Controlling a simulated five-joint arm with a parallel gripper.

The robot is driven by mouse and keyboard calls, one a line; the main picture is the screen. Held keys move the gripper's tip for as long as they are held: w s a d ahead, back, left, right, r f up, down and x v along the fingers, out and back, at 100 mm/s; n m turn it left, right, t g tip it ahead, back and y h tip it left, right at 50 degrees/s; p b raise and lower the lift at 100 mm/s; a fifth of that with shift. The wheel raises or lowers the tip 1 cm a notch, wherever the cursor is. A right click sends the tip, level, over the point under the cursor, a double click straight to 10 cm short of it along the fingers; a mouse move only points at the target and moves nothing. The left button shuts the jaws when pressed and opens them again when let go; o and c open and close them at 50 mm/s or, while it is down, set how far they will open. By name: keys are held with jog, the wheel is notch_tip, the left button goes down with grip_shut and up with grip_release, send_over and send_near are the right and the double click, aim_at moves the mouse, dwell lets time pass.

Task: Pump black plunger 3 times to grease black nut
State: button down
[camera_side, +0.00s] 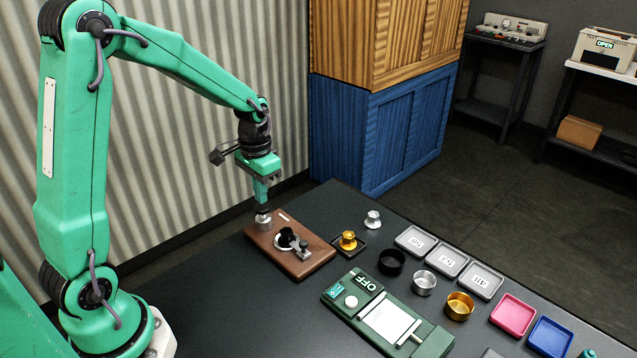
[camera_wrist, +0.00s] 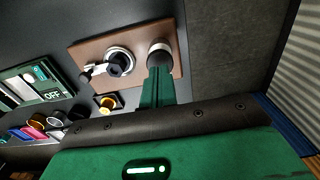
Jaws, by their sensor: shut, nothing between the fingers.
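A brown wooden board (camera_side: 315,261) lies at the far left of the dark table. On its left end stands a short silver cylinder (camera_side: 264,223) with a dark top, which I take for the black plunger (camera_wrist: 160,58). My gripper (camera_side: 262,206) is shut and empty, pointing straight down over this plunger. Its fingertips overlap the plunger top in both views; I cannot tell whether they press on it. The black nut (camera_side: 287,237) sits in a silver ring beside the plunger, with a metal lever piece next to it; it also shows in the wrist view (camera_wrist: 119,63).
A gold knob on a dark square base (camera_side: 348,241) stands right of the board. A green device marked OFF (camera_side: 372,318) is in front. Cups, grey trays (camera_side: 416,241), a pink tray (camera_side: 513,315) and a blue tray (camera_side: 550,337) lie farther right. A corrugated wall is behind.

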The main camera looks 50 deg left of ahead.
aim_at(262, 206)
jog(key=shift+f, duration=1.4)
dwell(0.7)
jog(key=shift+r, duration=2.8)
jog(key=shift+r, duration=0.1)
notch_tip(262, 206, up, 6)
jog(key=shift+f, duration=0.15)
jog(key=shift+f, duration=0.95)
jog(key=shift+f, duration=0.2)
